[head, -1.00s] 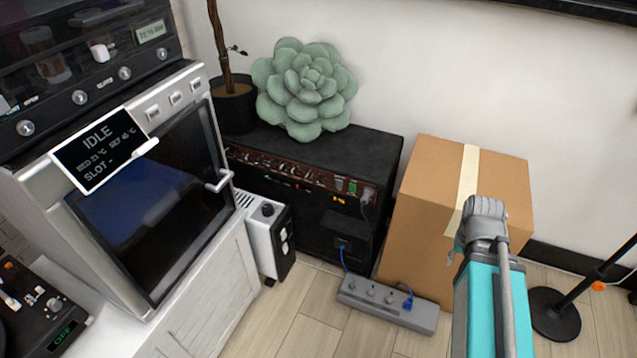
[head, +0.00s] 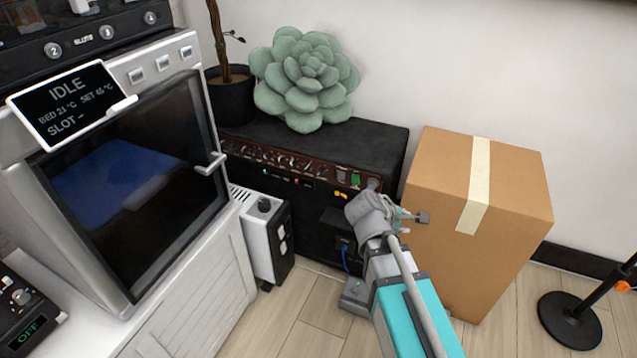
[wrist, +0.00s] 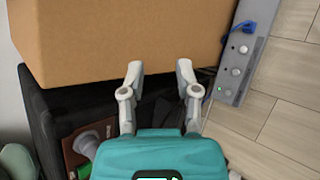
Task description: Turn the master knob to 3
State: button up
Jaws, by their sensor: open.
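The black amplifier (head: 300,215) stands against the wall with a row of small knobs (head: 290,160) on its brown front panel. The labels are too small to read, so I cannot tell which is the master knob or where it points. My gripper (head: 416,219) is in front of the amplifier's right end, beside the cardboard box, right of the knob row and apart from it. In the wrist view my gripper (wrist: 160,68) has its two fingers spread with nothing between them. A bit of the brown panel (wrist: 88,140) shows there at lower left; the knob row is not recognisable.
The cardboard box (head: 450,200) stands close at the right. A power strip (wrist: 240,60) lies on the floor. A white heater-like unit (head: 262,235) and an oven-like machine (head: 130,190) stand left. A succulent cushion (head: 305,80) and potted plant (head: 232,100) sit on the amplifier.

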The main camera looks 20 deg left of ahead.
jog(key=a+n+t+b, duration=0.45)
jog(key=a+n, duration=0.45)
jog(key=a, duration=0.4)
jog(key=n+t+y+b, duration=0.4)
jog(key=n+t+y, duration=0.15)
jog(key=n, duration=0.45)
send_near(319, 173)
jog(key=s+a, duration=0.1)
jog(key=s, duration=0.3)
jog(key=shift+s+f+h, duration=0.1)
jog(key=shift+f+h, duration=0.05)
jog(key=shift+h, duration=0.3)
jog(key=w, duration=0.4)
jog(key=w+d, duration=0.1)
jog(key=w, duration=0.8)
jog(key=shift+w+d, duration=0.2)
jog(key=shift+w, duration=0.2)
grip_shut()
